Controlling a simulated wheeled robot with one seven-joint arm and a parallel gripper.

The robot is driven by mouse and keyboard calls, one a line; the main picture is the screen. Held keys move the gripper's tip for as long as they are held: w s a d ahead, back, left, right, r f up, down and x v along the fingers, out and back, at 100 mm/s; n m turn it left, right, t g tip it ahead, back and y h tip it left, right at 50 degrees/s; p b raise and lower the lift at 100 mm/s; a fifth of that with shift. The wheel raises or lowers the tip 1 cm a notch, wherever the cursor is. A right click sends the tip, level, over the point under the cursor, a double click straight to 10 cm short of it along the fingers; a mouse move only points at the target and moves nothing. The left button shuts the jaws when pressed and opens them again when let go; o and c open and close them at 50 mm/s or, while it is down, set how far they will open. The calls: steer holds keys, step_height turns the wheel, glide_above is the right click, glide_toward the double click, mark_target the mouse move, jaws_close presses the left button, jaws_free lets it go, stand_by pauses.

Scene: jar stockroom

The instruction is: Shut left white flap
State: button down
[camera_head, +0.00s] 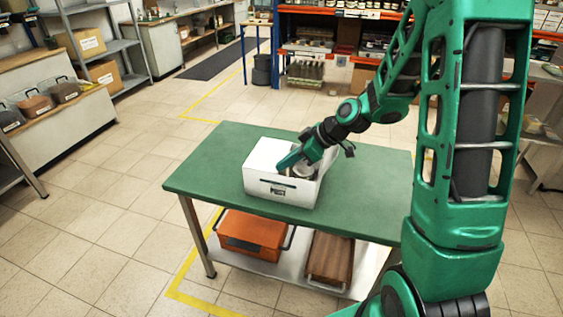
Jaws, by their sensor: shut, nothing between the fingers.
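A white box (268,190) with a dark slot and a small label on its front stands on the green-topped table (215,160). Its left white flap (264,154) spans the left part of the top and looks near level; I cannot tell whether it lies fully flat. The right part of the top is open, and a grey round thing (303,171) shows inside. My gripper (284,163) is shut and empty, with its tips over the middle of the box, at the flap's right edge. Whether they touch the flap is unclear.
The table's lower shelf holds an orange case (252,234) and a brown wooden item (330,258). The green tabletop is clear left and right of the box. Shelving with boxes (105,72) stands at the back left, and a bin (262,70) behind the table.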

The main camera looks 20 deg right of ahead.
steer(key=shift+a, duration=0.15)
stand_by(0.3)
steer(key=shift+w+a+f, duration=0.3)
steer(key=shift+w+a, duration=0.1)
steer(key=shift+a, duration=0.15)
steer(key=shift+d, duration=0.1)
